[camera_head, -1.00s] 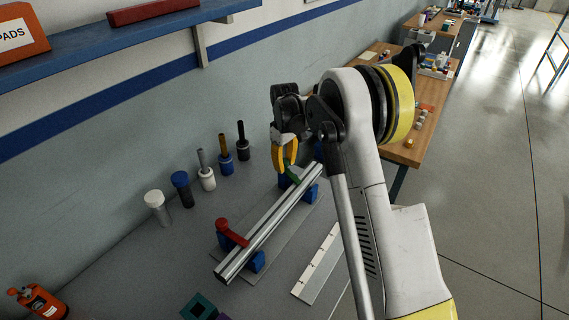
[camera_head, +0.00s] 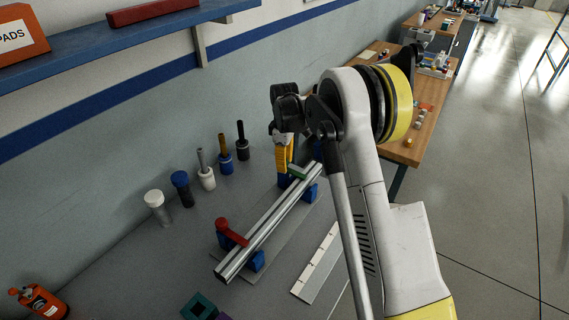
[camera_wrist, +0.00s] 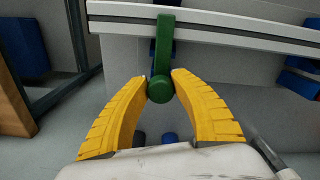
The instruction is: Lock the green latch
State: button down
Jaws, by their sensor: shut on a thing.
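The green latch (camera_wrist: 163,45) is a short bar with a round knob at its near end, mounted on a silver rail (camera_wrist: 230,33). In the wrist view the bar lies across the rail's edge, its knob between my yellow fingertips. My gripper (camera_wrist: 160,80) is shut on this knob end. In the head view the green latch (camera_head: 298,172) shows at the far end of the rail (camera_head: 268,226), with my gripper (camera_head: 286,168) at its left side, partly hiding it.
A red latch (camera_head: 231,232) sits at the rail's near end. Blue supports (camera_head: 257,262) hold the rail. Several capped cylinders (camera_head: 206,177) stand along the wall at left. A flat pale strip (camera_head: 316,264) lies to the right. A shelf (camera_head: 100,50) hangs above.

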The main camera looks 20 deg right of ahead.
jog(key=c, duration=1)
grip_release()
jog(key=shift+c, duration=0.2)
notch_tip(320, 180, up, 12)
